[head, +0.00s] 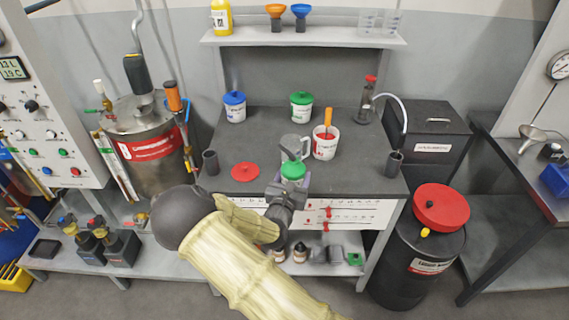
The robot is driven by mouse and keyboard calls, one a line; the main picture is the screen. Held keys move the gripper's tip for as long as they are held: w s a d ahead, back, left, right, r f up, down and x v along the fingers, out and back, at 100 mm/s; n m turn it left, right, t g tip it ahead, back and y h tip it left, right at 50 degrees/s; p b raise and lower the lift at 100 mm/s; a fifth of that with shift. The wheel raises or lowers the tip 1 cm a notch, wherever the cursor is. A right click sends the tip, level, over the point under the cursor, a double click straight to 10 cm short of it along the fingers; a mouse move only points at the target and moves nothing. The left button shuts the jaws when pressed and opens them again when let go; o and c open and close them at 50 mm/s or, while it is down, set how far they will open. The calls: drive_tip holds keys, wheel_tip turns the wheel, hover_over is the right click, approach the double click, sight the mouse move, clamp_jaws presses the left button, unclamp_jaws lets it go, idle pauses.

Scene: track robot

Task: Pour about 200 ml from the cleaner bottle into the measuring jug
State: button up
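A clear jug with a handle (291,145), which looks like the measuring jug, stands on the dark worktop. A container with a green top (293,171) and a pale lilac body is right at my gripper (290,188), in front of the jug. It may be the cleaner bottle, but no label shows. It overlaps the jug's lower part in the picture, and I cannot tell whether they touch. My gripper is at the worktop's front edge. Its fingertips are too small and hidden to show whether they grip the container.
A drum (418,262) stands at the right.

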drive_tip(key=s+d+f+n+y, duration=0.1)
drive_tip(key=s+d+f, duration=0.2)
drive_tip(key=f, duration=0.3)
drive_tip(key=s+d+f+n+y, duration=0.1)
drive_tip(key=s+d+f+y, duration=0.1)
drive_tip(key=s+d+f, duration=0.2)
drive_tip(key=s+d+f+n+y, duration=0.1)
drive_tip(key=s+d+f, duration=0.3)
drive_tip(key=f, duration=0.5)
drive_tip(key=shift+s+d+f+t+y, duration=0.15)
drive_tip(key=shift+s+d+t+y, duration=0.1)
drive_tip(key=shift+s+t+y, duration=0.25)
